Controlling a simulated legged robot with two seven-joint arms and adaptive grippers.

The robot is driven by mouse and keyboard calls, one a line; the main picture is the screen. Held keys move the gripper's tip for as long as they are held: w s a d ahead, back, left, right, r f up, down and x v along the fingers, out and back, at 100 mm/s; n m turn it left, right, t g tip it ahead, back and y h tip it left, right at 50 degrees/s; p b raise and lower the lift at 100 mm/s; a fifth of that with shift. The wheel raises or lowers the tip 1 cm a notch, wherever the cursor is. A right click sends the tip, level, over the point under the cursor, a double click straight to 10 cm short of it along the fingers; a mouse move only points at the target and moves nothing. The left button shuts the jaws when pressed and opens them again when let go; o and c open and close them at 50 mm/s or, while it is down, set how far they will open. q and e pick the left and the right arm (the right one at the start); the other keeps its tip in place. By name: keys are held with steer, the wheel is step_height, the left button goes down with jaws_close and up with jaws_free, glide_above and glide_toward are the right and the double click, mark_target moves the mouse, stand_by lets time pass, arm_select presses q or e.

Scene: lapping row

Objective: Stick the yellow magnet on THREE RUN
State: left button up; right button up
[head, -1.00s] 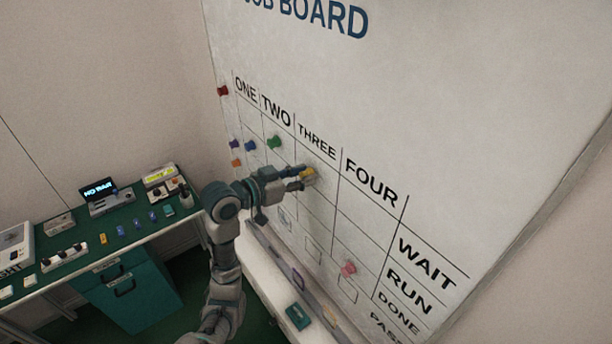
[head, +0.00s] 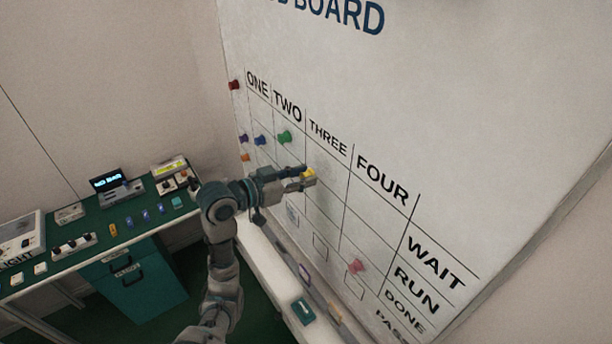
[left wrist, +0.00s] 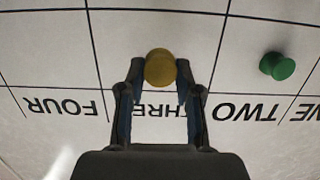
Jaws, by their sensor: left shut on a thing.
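The yellow magnet (head: 308,174) is a round knob between the fingertips of my left gripper (head: 304,178). In the left wrist view the yellow magnet (left wrist: 160,67) sits between the two fingers of the left gripper (left wrist: 160,72), which is shut on it. The job board (head: 480,130) is white with a black grid, columns ONE to FOUR and rows WAIT, RUN, DONE and PASS. In the wrist view the magnet appears over the THREE column, in the row beside its heading. I cannot tell whether it touches the board. My right gripper is not in view.
A green magnet (head: 285,136) is on the board under TWO, and a pink magnet (head: 356,266) is lower down. Blue (head: 260,140), orange and red magnets are at the left. A ledge runs below the board. A green bench (head: 100,250) with devices stands left.

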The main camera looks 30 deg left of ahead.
arm_select(q)
steer(key=shift+a, duration=0.2)
steer(key=shift+s, duration=0.2)
steer(key=v, duration=0.3)
steer(key=f+v, duration=0.1)
steer(key=v, duration=0.1)
steer(key=shift+s+d, duration=0.25)
steer(key=shift+s, duration=0.05)
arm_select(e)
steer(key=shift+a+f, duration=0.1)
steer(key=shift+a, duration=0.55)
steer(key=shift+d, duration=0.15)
arm_select(q)
steer(key=shift+a, duration=0.1)
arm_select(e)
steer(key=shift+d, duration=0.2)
